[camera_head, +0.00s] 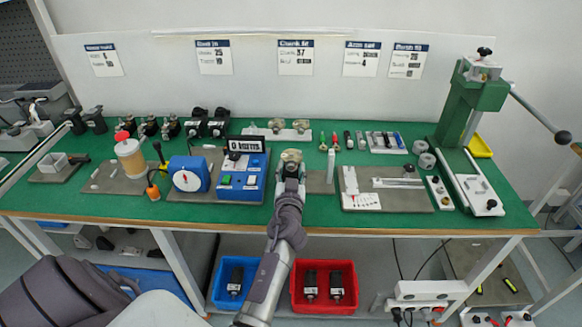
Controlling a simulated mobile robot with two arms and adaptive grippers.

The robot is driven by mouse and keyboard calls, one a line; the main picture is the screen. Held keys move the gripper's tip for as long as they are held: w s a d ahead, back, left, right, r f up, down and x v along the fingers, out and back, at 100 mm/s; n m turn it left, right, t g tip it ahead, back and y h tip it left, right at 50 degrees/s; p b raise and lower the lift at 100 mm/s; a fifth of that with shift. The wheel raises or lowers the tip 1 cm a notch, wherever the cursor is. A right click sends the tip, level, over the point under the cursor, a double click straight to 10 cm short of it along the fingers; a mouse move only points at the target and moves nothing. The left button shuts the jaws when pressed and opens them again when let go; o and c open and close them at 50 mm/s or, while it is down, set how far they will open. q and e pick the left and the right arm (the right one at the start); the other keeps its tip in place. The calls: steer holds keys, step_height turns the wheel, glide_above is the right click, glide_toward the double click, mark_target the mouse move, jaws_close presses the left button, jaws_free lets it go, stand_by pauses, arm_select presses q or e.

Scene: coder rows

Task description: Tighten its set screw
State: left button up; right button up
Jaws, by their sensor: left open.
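My left gripper (290,173) is open and reaches in over the front middle of the green bench, pointing away from me. A small round metallic part (291,156) shows right at its fingertips; I cannot tell whether they touch it. No set screw can be made out at this size. Several slim hand tools with red, green and dark handles stand or lie behind and to the right, including a red-handled one (335,141). My right gripper is not in view.
A blue control box (241,184) with a display stands close left of the gripper, beside a blue dial unit (188,174). A grey mat (398,200) with tools lies right. A green arbor press (470,105) stands far right. Blue and red bins (324,306) sit below.

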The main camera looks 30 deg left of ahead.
arm_select(q)
jaws_close()
steer(key=shift+m+b, duration=0.35)
steer(key=shift+m, duration=0.05)
jaws_free()
step_height(320, 180, up, 10)
stand_by(0.7)
stand_by(0.4)
